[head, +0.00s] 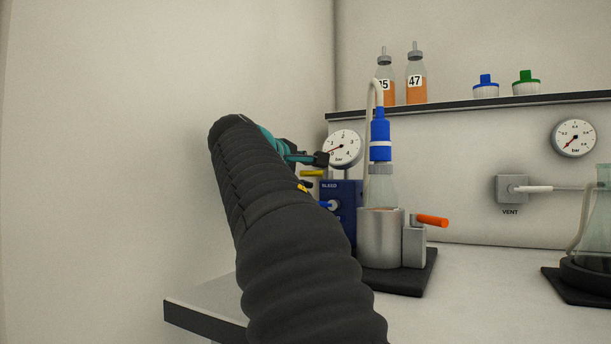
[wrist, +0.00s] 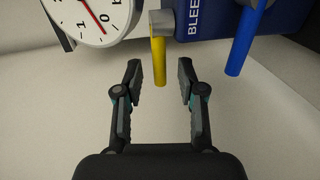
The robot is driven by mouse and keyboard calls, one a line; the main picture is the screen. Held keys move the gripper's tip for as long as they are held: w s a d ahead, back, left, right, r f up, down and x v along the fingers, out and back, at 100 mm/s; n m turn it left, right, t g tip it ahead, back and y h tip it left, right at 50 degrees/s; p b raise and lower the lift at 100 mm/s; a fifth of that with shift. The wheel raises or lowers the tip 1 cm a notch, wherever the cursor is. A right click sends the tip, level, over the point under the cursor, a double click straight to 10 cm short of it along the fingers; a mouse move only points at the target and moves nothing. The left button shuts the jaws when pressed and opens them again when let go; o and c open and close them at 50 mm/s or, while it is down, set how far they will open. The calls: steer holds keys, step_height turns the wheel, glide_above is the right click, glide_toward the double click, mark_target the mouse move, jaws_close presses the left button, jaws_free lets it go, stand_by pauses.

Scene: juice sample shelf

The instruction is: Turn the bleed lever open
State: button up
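A dark blue box (head: 345,212) marked BLEED stands left of a metal cup; it also shows in the wrist view (wrist: 225,18). A yellow lever (wrist: 159,60) and a blue lever (wrist: 245,42) stick out on either side of the lettering in the wrist view. The yellow lever (head: 312,173) sits above the blue lever (head: 327,205) in the head view. My gripper (wrist: 159,72) is open, its fingers apart on both sides of the yellow lever's end, with gaps on each side. In the head view my gripper (head: 310,159) is partly hidden by my arm.
A round gauge (head: 344,149) is close behind my gripper. A flask (head: 382,186) with a blue top stands in the metal cup (head: 381,240), beside an orange lever (head: 432,221). A shelf (head: 465,104) holds two bottles and caps. The bench front (head: 200,315) is clear.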

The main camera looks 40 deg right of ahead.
steer(key=shift+x, duration=1)
jaws_close()
